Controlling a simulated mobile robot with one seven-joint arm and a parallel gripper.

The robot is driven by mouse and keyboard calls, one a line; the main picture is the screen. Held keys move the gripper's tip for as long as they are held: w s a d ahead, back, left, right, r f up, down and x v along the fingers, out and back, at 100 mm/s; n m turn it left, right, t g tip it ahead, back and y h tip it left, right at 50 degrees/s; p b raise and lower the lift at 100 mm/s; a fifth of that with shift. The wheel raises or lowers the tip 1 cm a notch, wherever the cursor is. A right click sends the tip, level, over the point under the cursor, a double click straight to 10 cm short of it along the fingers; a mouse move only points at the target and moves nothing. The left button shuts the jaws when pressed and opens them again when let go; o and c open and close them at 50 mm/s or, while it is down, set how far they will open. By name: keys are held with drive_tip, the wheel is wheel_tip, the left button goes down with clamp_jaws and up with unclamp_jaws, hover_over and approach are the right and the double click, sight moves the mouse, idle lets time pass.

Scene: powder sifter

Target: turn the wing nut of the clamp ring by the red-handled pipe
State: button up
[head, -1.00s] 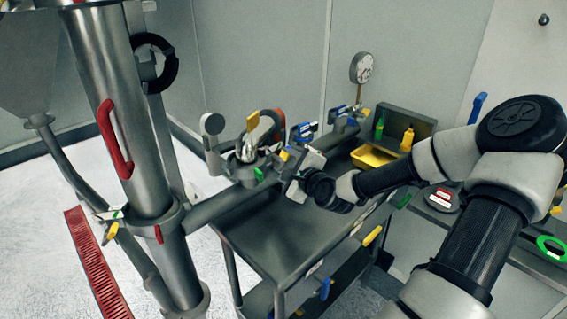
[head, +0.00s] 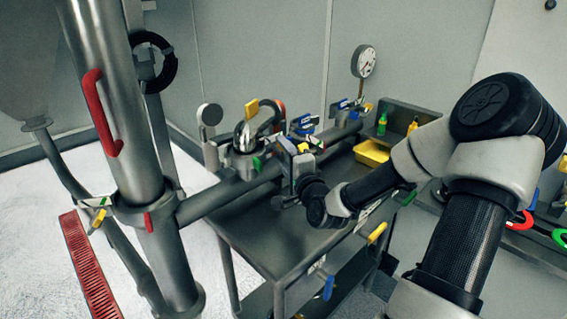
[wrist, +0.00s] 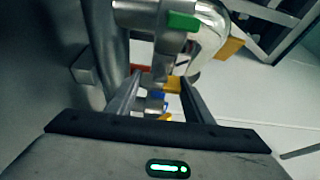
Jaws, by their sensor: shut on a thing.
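The large vertical pipe (head: 125,160) with the red handle (head: 101,112) stands at the left. A clamp ring (head: 163,207) circles it below the handle, with a small yellow wing nut (head: 97,219) on its left side. My gripper (head: 291,148) is well to the right of that ring, at the horizontal pipe (head: 240,192) over the cart. In the wrist view my gripper's fingers (wrist: 160,92) are around a small yellow piece (wrist: 173,84), which looks like a wing nut; the grip point is partly hidden. Blue and red bits show close by.
A metal fitting (head: 243,155) with a yellow lever (head: 252,108) stands just left of my gripper. A gauge (head: 366,60) and a yellow tray (head: 371,153) are behind. The cart top (head: 275,228) below is mostly clear.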

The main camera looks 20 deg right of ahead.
drive_tip(key=n+b, duration=0.2)
drive_tip(key=n+t+b, duration=0.1)
drive_tip(key=n+b, duration=0.1)
drive_tip(key=shift+f+n+t+y+b, duration=0.3)
drive_tip(key=shift+f+b, duration=0.1)
drive_tip(key=n+b, duration=0.1)
drive_tip(key=n, duration=0.1)
drive_tip(key=n+t+y+b, duration=0.1)
drive_tip(key=b, duration=0.1)
drive_tip(key=shift+r+n, duration=0.2)
drive_tip(key=shift+n, duration=0.2)
drive_tip(key=shift+r+n+b, duration=0.1)
drive_tip(key=shift+n+b, duration=0.2)
drive_tip(key=shift+b, duration=0.1)
drive_tip(key=o, duration=1.1)
drive_tip(key=shift+c, duration=0.2)
drive_tip(key=p+v, duration=0.7)
drive_tip(key=v, duration=1)
drive_tip(key=shift+s+d, duration=0.15)
drive_tip(key=shift+d, duration=0.1)
